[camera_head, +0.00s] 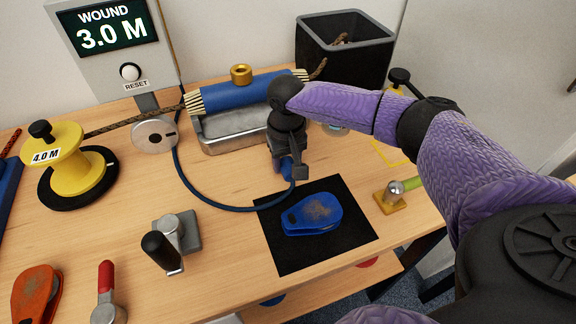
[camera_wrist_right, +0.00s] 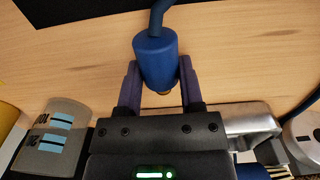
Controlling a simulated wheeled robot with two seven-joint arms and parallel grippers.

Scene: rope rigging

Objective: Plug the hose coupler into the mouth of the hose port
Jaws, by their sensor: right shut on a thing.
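The blue hose coupler (camera_wrist_right: 155,58) is between the fingers of my right gripper (camera_wrist_right: 160,85), which is shut on it. A brass tip shows at its lower end, and the dark blue hose (camera_wrist_right: 158,12) leaves its other end. In the head view, my right gripper (camera_head: 288,158) hangs in front of the metal tray, with the coupler (camera_head: 287,168) partly hidden under it. The hose port (camera_head: 240,74) is a brass ring on top of the blue bristle-ended rope washer (camera_head: 235,93), left of and behind the gripper. The coupler is apart from it. My left gripper is not in view.
The metal tray (camera_head: 222,144) lies under the washer. A black bin (camera_head: 345,68) stands behind. A blue pulley (camera_head: 312,213) lies on a black mat (camera_head: 343,248). A yellow spool (camera_head: 78,170) and a crank (camera_head: 170,244) stand left. The hose loops across clear wood.

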